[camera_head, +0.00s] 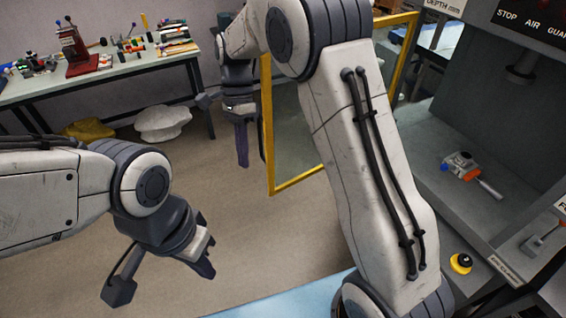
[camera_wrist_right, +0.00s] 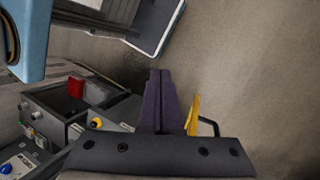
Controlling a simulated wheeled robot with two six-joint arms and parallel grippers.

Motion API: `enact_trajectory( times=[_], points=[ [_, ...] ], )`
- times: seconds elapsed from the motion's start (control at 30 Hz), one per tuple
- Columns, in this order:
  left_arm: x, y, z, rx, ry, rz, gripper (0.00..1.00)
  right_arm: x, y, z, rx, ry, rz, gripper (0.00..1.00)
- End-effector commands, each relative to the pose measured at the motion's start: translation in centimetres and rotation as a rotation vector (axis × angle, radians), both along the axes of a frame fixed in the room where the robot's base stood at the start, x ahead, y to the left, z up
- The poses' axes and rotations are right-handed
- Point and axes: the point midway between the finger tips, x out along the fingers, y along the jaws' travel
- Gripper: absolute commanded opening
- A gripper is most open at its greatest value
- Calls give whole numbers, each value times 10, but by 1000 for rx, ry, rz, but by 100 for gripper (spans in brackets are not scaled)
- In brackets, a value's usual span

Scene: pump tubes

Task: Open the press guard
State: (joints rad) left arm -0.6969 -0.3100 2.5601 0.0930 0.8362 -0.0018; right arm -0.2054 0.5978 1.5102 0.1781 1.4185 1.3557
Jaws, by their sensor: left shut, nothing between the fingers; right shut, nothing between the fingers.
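The press guard, a clear panel in a yellow frame (camera_head: 270,130), stands swung out to the left of the grey press (camera_head: 480,95). My right arm hides its middle. The press opening shows uncovered, with a small grey and orange part (camera_head: 460,167) inside. My right gripper (camera_head: 243,160) is shut and empty beside the guard's left frame edge. In the right wrist view, its purple fingers (camera_wrist_right: 160,85) are together, with a yellow piece of the guard frame (camera_wrist_right: 193,115) and a black handle (camera_wrist_right: 208,126) just to their right. My left gripper (camera_head: 210,268) is shut and empty, low over the floor.
A workbench (camera_head: 120,70) with tools and small parts stands at the back left. A yellow bag (camera_head: 88,129) and a white bag (camera_head: 162,122) lie on the floor below it. A yellow and black button (camera_head: 461,263) is on the press front. Open floor lies left of the guard.

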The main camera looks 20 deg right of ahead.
Motion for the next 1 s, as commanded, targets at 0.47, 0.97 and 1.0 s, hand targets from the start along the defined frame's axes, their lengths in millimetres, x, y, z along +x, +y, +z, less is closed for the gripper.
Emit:
enact_trajectory(
  times=[0.47, 0.97, 1.0],
  points=[
    [0, 0, -28, 0, 0, 2, 0, -85, -19, -40, 273, 149, -157, 0],
    [0, 0, -42, 0, 0, 3, 0, -44, -140, -81, 719, 866, -1543, 0],
    [0, 0, -43, 0, 0, 3, 0, -40, -154, -83, 772, 924, -1632, 0]
  ],
)
